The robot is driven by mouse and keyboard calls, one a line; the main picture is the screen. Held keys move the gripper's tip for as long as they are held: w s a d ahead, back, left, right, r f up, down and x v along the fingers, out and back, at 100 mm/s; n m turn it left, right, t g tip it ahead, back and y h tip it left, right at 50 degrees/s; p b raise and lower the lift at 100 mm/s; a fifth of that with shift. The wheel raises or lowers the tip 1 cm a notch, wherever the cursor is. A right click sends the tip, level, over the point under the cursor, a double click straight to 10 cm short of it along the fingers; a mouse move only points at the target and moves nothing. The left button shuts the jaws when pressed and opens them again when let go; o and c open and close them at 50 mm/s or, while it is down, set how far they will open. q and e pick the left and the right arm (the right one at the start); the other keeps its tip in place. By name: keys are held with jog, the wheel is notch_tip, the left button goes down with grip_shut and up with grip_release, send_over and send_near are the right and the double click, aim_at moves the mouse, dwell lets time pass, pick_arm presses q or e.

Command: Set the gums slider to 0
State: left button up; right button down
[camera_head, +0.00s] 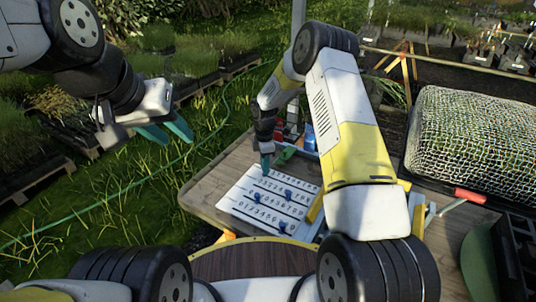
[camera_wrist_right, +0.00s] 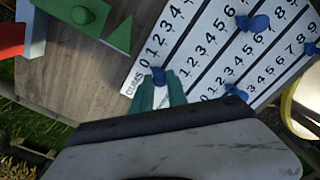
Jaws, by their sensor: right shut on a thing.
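The white slider board (camera_head: 236,198) lies on the wooden table, with printed number rows, dark slots and blue knobs. It also shows in the right wrist view (camera_wrist_right: 205,40). My right gripper (camera_head: 265,168) points down at the board's far left edge. In the wrist view its green fingers (camera_wrist_right: 160,92) are shut on a blue knob (camera_wrist_right: 158,75) of the first row, level with that row's 0. Other blue knobs (camera_wrist_right: 252,22) (camera_wrist_right: 235,92) sit further along other rows. My left gripper (camera_head: 178,134) is open and empty over the grass.
A green triangle (camera_wrist_right: 120,37) and a green block with a knob (camera_wrist_right: 78,14) lie beside the board. A red-handled tool (camera_head: 470,196) and a net-covered mound (camera_head: 475,145) are to the right. Grass and a green hose lie left of the table (camera_head: 205,190).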

jog(key=shift+w+a, duration=0.15)
jog(key=c, duration=1.3)
grip_release()
jog(key=shift+a, duration=0.1)
jog(key=shift+r, duration=0.1)
notch_tip(320, 180, up, 8)
jog(key=shift+f, duration=0.15)
